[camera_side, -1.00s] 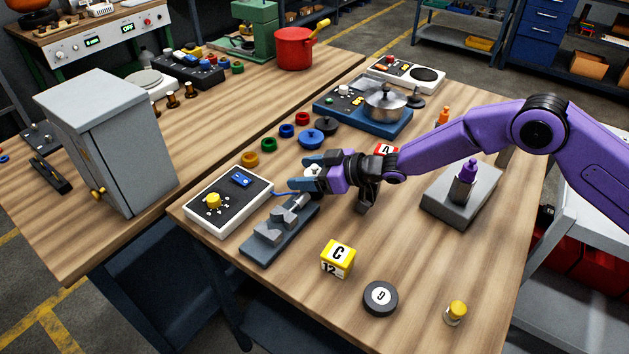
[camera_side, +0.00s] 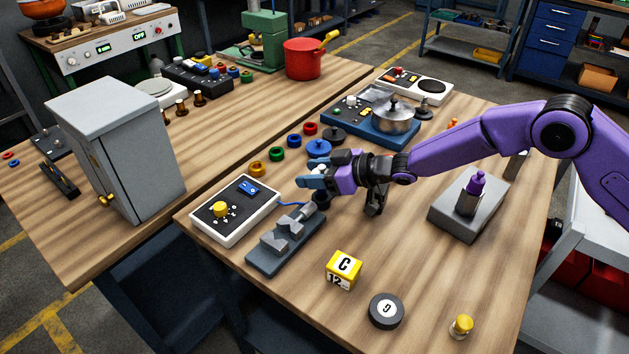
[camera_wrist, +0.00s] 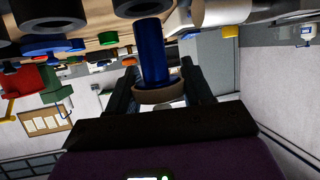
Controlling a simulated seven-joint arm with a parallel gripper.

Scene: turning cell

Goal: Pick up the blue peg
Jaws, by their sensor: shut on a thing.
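The blue peg (camera_wrist: 152,55) shows in the wrist view between the two dark fingers of my gripper (camera_wrist: 158,88). It is a blue shaft with a tan, rounded end towards my palm. My gripper is shut on it. The shaft's far end meets a dark round part at the top of the picture; I cannot tell whether they touch. In the side view my gripper (camera_side: 318,178), with blue-grey fingers, is over the table behind the grey clamp fixture (camera_side: 283,240). The peg is mostly hidden by the fingers there.
A control box (camera_side: 236,210) with a yellow knob stands left of my gripper. Several coloured rings and a blue hotplate unit (camera_side: 375,130) lie behind. A grey block (camera_side: 440,215) bears a purple-topped peg at right. The yellow cube (camera_side: 343,270) is in front.

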